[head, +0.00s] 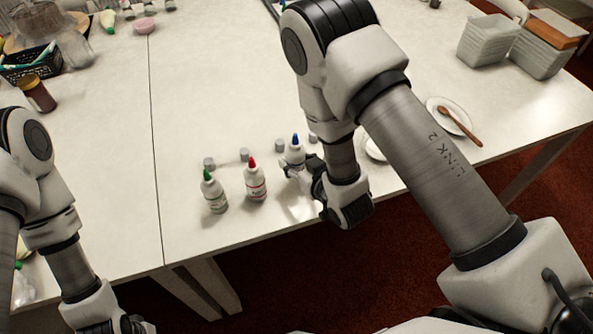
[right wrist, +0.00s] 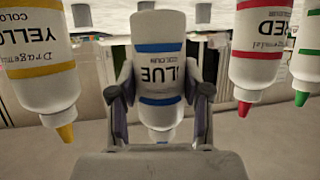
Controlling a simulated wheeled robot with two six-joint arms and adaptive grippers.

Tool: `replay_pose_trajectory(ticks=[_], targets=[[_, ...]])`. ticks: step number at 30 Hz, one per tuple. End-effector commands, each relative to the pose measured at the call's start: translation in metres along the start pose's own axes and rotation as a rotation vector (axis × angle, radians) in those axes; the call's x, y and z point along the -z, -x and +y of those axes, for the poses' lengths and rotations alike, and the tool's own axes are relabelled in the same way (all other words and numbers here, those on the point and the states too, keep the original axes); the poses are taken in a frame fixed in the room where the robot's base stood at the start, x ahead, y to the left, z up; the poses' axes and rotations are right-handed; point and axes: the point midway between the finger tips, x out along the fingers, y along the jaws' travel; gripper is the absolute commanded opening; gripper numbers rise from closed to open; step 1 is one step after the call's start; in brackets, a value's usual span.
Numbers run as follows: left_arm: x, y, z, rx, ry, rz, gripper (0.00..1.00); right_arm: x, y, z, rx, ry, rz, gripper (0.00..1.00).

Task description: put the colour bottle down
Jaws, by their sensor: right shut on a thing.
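The blue-tipped colour bottle (head: 295,153) is white and upright at the table's front part. My right gripper (head: 296,172) is shut on it. In the right wrist view, which shows things upside down, the blue bottle (right wrist: 160,70) sits between the two fingers. I cannot tell whether its base touches the table. A red-tipped bottle (head: 256,180) and a green-tipped bottle (head: 214,192) stand to its left. A yellow-tipped bottle (right wrist: 45,60) shows in the right wrist view. My left gripper (head: 128,325) is cut off at the bottom edge.
Several small grey caps, one of them here (head: 244,154), lie behind the bottles. A white plate with a wooden spoon (head: 455,121) lies at the right. Grey bins (head: 488,40) stand at the back right. The table's front edge is close to the bottles.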

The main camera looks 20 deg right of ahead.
Motion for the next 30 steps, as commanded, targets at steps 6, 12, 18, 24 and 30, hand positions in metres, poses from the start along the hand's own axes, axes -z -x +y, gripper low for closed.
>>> replay_pose_trajectory(ticks=[6, 12, 18, 24, 30], targets=[[0.000, 0.003, 0.000, 0.000, 0.000, 0.000, 0.40, -0.031, -0.009, -0.002, 0.002, 0.001, -0.008, 0.34], [0.000, 0.002, 0.000, 0.000, 0.000, 0.000, 0.40, -0.032, -0.009, -0.002, 0.002, 0.001, -0.008, 0.34], [0.000, 0.000, 0.000, 0.000, 0.000, 0.000, 0.40, -0.034, -0.010, -0.002, 0.002, 0.001, -0.008, 0.73], [0.000, 0.000, 0.000, 0.000, 0.000, 0.000, 0.40, -0.034, -0.010, -0.002, 0.002, 0.000, -0.008, 0.73], [0.000, 0.001, 0.000, 0.000, 0.000, 0.000, 0.40, -0.032, -0.003, -0.002, 0.002, 0.000, -0.011, 0.73]])
